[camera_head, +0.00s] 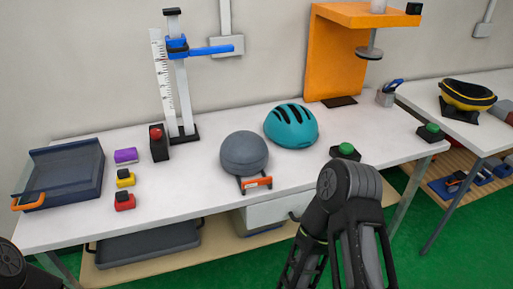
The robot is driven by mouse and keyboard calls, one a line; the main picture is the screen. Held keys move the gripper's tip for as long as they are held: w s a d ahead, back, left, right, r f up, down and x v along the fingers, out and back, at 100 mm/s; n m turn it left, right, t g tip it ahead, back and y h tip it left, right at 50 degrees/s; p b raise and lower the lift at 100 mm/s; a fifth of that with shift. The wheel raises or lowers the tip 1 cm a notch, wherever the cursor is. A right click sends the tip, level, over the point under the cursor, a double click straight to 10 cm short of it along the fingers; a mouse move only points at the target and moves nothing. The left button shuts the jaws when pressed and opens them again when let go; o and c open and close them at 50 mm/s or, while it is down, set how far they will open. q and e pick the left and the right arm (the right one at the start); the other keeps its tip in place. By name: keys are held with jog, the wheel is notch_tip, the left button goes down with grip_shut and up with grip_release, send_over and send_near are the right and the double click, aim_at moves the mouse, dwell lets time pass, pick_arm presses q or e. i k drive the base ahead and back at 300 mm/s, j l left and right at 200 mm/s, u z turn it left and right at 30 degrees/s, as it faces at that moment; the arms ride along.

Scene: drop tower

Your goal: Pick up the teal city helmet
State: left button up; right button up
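The teal city helmet (291,126) sits on the white workbench (217,168), right of centre toward the back. It is a rounded teal shell with dark vent slots on top, and nothing covers it. A grey ball-shaped object (244,153) stands to its left and slightly nearer, with an orange-handled piece in front of it. My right arm rises at the lower right, in front of the bench and apart from the helmet. Only a dark part of my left arm shows at the lower left corner. Neither gripper's fingertips can be seen.
An orange drop stand (334,55) rises behind the helmet, and a blue-clamped ruler post (181,85) stands to the left. Green buttons (345,151) are at the right. A grey tray (62,174) and small coloured blocks (125,178) lie left. A second table holds a yellow-black helmet (467,95).

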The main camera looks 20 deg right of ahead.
aim_at(290, 125)
jog(key=l+u, duration=0.85)
jog(key=u, duration=0.2)
jog(key=k+l, duration=0.15)
jog(key=l, duration=0.25)
jog(key=k+l+u, duration=0.1)
jog(key=l, duration=0.25)
jog(key=k+l, duration=0.2)
jog(key=l, duration=0.2)
jog(key=k+l+u, duration=0.1)
jog(key=l, duration=0.25)
